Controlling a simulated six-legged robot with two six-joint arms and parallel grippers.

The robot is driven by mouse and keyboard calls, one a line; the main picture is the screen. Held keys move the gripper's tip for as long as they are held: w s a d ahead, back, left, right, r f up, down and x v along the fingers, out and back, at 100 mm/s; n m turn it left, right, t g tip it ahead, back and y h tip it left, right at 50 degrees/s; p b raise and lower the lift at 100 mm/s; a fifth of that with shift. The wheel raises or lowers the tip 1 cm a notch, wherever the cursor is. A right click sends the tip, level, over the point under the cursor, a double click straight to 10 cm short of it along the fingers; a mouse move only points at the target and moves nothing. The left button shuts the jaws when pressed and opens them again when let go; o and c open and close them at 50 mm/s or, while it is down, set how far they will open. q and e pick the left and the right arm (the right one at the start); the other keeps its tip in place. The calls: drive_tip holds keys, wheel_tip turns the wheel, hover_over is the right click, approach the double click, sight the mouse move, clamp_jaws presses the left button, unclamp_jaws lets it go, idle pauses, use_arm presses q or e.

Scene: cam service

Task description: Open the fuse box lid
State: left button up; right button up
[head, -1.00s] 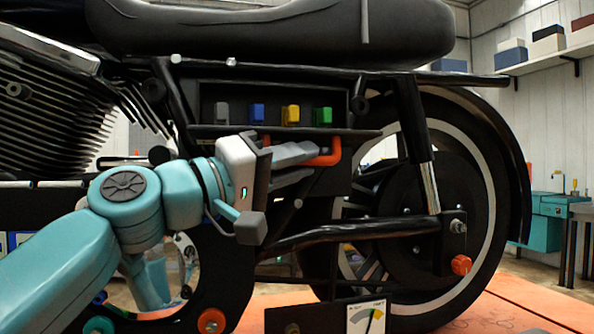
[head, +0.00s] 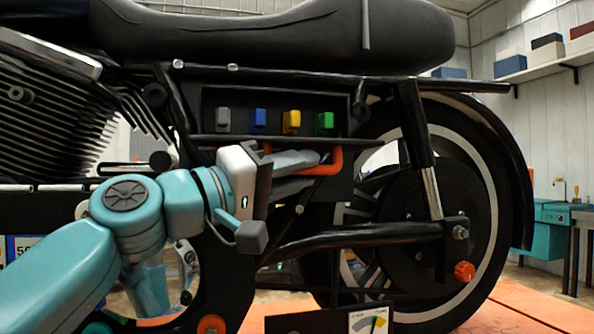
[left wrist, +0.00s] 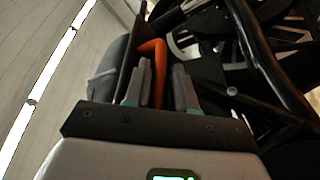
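The fuse box (head: 278,97) is on the motorcycle's side under the seat. Its front is uncovered, showing grey, blue, yellow and green fuses. A dark flat panel, apparently its lid (head: 225,140), is folded down along the bottom edge, seen nearly edge-on. An orange handle (head: 337,160) hangs just below that edge. My left gripper (head: 305,170) reaches in from the left, its fingers at the handle. In the left wrist view, the orange handle (left wrist: 158,70) lies between its two fingers (left wrist: 160,88), with a small gap on the right. My right gripper is not in view.
The rear wheel (head: 475,240), a frame bar (head: 350,232) and a shock absorber (head: 415,130) are right of my gripper. The engine (head: 45,115) is at the left.

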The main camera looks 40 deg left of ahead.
use_arm(q)
drive_tip(key=b+v, duration=0.5)
drive_tip(key=v, duration=1.1)
drive_tip(key=shift+b, duration=0.3)
drive_tip(key=shift+s+a, duration=0.1)
